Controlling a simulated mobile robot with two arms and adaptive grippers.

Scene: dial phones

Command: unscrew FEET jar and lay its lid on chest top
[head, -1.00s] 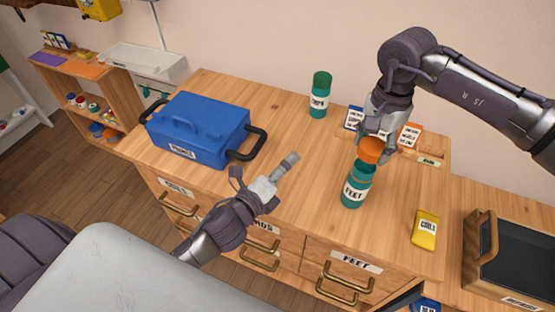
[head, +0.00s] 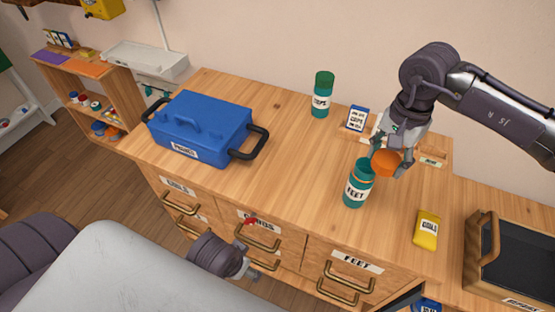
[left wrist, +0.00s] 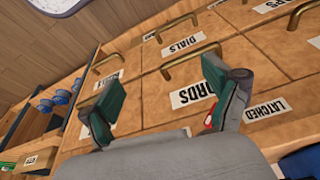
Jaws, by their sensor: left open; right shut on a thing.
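The FEET jar (head: 357,188), teal with a white label, stands upright on the chest top (head: 290,150) near its front edge, its top uncovered by the orange lid. The orange lid (head: 386,163) is held by my right gripper (head: 388,158), which is shut on it just right of the jar's top, apart from the chest top as far as I can tell. My left gripper (head: 243,267) is low in front of the drawers. In the left wrist view its two fingers (left wrist: 160,88) are spread and empty, facing the drawer fronts.
A blue lidded box (head: 200,128) stands at the chest's left. A green-capped jar (head: 321,95) and a blue-and-white card box (head: 357,118) stand at the back. A yellow packet (head: 427,229) lies front right. The middle of the chest top is clear.

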